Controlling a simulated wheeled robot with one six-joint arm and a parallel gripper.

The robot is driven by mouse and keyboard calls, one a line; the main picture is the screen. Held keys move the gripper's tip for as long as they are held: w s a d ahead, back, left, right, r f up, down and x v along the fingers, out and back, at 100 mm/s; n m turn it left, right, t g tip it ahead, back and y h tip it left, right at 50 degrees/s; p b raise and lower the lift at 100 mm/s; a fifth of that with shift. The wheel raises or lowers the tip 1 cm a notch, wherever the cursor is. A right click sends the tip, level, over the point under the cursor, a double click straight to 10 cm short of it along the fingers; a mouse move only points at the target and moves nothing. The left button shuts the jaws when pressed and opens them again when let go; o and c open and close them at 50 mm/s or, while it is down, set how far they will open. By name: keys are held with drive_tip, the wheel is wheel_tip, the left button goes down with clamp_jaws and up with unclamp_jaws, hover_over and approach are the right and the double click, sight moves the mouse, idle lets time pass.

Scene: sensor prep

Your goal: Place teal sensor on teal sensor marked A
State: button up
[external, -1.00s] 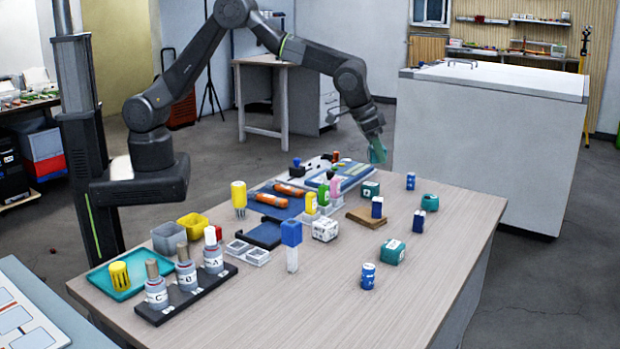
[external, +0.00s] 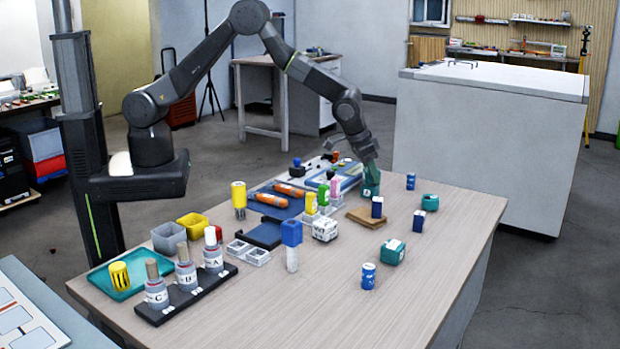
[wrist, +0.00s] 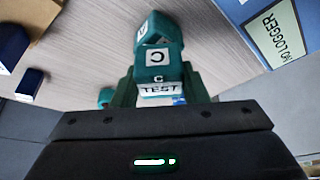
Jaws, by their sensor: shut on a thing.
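My gripper (wrist: 160,92) is shut on a teal sensor marked C (wrist: 157,58), with a TEST label on it. Just beyond it in the wrist view is another teal sensor (wrist: 172,30) with a partly seen A label. In the external view my gripper (external: 370,172) is low at the table's far side, over teal surfaces (external: 371,190) that run together. I cannot tell whether the held sensor touches the one marked A. Two more teal sensors stand apart: one nearer the front (external: 393,252) and one to the right (external: 430,202).
A brown wooden block (external: 362,218) with a dark blue box (external: 377,207) by it is close in front. A tray with a NO LOGGER label (wrist: 281,34) is beside my gripper. The table's front right is clear.

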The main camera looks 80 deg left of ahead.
drive_tip(key=shift+f, duration=0.35)
drive_tip(key=o, duration=1.1)
drive_tip(key=shift+c, duration=0.2)
drive_tip(key=shift+r, duration=0.25)
drive_tip(key=b+v, duration=0.1)
drive_tip(key=v, duration=1)
drive_tip(key=shift+s+r, duration=0.25)
drive_tip(key=shift+r, duration=0.1)
